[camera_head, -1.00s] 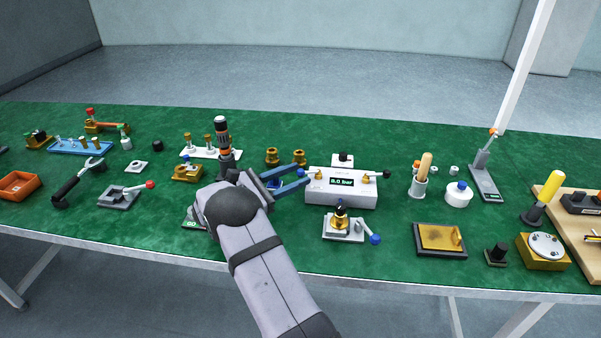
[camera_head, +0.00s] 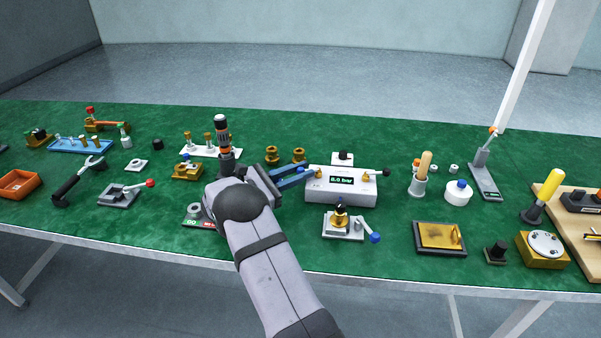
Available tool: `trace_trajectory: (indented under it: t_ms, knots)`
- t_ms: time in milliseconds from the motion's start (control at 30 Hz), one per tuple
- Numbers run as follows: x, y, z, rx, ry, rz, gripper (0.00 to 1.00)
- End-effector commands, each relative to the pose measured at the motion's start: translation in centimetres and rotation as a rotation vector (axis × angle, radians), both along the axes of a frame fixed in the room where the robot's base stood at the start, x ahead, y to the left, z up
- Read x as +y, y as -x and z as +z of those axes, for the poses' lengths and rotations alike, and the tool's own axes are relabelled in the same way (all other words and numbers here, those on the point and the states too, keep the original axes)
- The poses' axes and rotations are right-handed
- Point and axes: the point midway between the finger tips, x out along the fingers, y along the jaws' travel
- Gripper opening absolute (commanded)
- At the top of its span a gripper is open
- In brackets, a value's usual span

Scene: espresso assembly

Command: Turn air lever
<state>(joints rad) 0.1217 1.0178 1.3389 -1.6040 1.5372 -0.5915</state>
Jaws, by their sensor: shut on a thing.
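The white pressure unit (camera_head: 340,198) stands near the middle of the bench, with a display (camera_head: 341,180) that reads 8.0 bar. A lever with a black knob (camera_head: 387,173) sticks out to the right from its brass fitting (camera_head: 369,175). A second brass fitting (camera_head: 318,174) is at the unit's upper left. My gripper (camera_head: 312,173) comes from the left, its blue fingers at this left fitting. It is shut on the lever there, which the fingers mostly hide. I cannot make out the lever's exact angle.
A brass piece on a grey plate with a blue-knobbed lever (camera_head: 374,237) stands in front of the unit. A black upright tool (camera_head: 223,140) stands behind my wrist. Brass parts (camera_head: 299,155) lie behind the fingers. A black knob on a white block (camera_head: 343,158) is behind the unit.

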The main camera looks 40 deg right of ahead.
Motion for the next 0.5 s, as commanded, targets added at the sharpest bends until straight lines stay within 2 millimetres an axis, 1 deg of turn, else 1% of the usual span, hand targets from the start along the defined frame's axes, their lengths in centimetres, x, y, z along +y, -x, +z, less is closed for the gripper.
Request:
trace_trajectory:
  t_ms: [500]
  knots:
    - [-0.5,-1.3,0.1,-0.005,0.012,-0.163,0.0]
